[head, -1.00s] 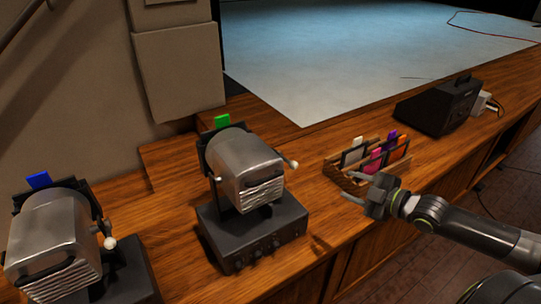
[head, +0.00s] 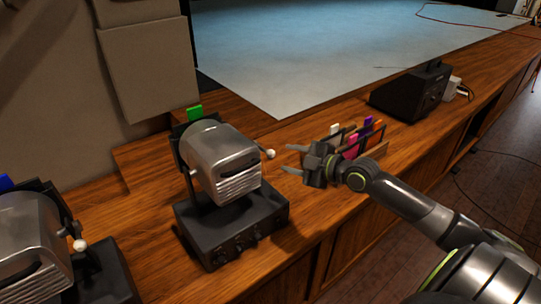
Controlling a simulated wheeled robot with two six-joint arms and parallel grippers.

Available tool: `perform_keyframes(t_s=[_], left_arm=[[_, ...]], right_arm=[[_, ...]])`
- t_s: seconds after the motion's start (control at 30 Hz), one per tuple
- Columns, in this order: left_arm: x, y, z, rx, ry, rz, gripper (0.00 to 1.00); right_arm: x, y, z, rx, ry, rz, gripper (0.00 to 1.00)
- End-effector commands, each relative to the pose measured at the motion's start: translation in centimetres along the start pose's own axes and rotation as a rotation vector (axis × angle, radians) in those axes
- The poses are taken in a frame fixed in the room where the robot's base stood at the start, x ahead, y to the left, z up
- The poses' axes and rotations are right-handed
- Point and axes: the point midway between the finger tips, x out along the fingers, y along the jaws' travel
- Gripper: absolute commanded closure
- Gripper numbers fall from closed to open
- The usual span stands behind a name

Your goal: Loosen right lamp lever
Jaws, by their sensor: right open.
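The right lamp (head: 222,163) is a grey metal housing on a black base box (head: 232,222), with a green gel (head: 195,113) at its top. Its lever, with a pale round knob (head: 269,154), sticks out on the lamp's right side. My right gripper (head: 290,159) is open and empty, its fingers pointing left toward the knob with a small gap between. The left lamp (head: 34,245) with a blue gel (head: 7,183) is partly cut off at the left edge. My left gripper is not in view.
A wooden rack with coloured gels (head: 361,143) stands just behind my right gripper. A black box (head: 411,92) sits farther right on the wooden desk (head: 318,215). The pale stage floor (head: 290,55) lies behind.

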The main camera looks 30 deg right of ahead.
Motion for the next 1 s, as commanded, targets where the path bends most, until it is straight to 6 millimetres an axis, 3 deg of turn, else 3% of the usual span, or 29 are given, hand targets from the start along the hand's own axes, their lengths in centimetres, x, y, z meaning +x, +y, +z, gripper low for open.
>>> perform_keyframes(t_s=[0.5,0.97,1.0], left_arm=[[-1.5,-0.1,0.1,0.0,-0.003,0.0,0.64],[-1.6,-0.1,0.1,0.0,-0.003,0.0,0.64],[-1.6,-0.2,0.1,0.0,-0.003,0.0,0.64]], right_arm=[[6.9,0.1,-0.1,0.003,0.0,0.001,0.57],[7.9,-0.1,0.0,0.0,-0.001,-0.002,0.57],[7.9,-0.1,0.0,0.0,-0.001,-0.002,0.62]])
